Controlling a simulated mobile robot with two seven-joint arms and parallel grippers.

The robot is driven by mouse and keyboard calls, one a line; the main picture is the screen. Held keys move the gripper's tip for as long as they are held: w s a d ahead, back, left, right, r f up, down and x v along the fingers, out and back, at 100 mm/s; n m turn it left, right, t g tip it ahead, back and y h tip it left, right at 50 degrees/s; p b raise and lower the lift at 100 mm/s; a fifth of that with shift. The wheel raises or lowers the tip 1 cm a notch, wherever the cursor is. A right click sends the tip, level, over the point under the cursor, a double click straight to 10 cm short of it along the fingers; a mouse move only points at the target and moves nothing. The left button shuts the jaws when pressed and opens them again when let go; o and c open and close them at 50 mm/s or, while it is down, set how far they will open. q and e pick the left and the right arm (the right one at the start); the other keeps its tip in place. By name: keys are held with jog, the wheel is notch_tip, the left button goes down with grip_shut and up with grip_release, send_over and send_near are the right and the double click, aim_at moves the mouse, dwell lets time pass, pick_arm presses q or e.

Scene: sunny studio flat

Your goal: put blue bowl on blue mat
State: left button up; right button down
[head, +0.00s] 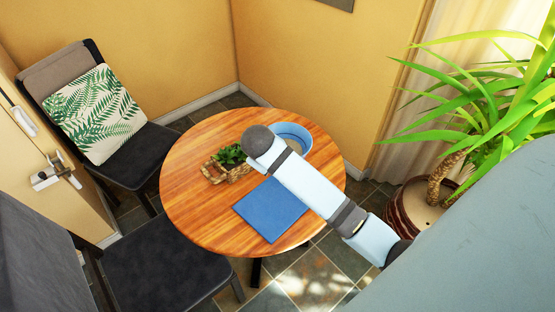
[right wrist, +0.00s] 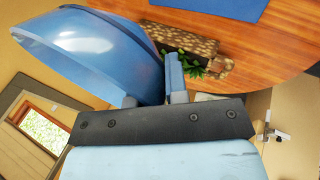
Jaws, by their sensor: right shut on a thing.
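The blue bowl (head: 293,128) is at the far right part of the round wooden table, partly covered by my right arm in the head view. The blue mat (head: 268,210) lies flat and bare at the near side of the table; its edge also shows in the right wrist view (right wrist: 222,9). In the right wrist view, my right gripper (right wrist: 168,74) is shut on the side of the bowl (right wrist: 85,45). One finger shows beside the bowl's wall; the other is mostly hidden by it. I cannot tell whether the bowl touches the table. My left gripper is out of view.
Dark chairs (head: 150,150) stand at the left. A large potted plant (head: 430,200) is at the right.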

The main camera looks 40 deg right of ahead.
notch_tip(320, 180, down, 17)
jog(key=shift+d+f+b, duration=0.1)
jog(key=shift+d+b, duration=0.05)
jog(key=shift+b, duration=0.4)
notch_tip(320, 180, down, 3)
jog(key=shift+f, duration=0.1)
jog(key=c, duration=1.3)
grip_release()
jog(key=shift+o, duration=0.8)
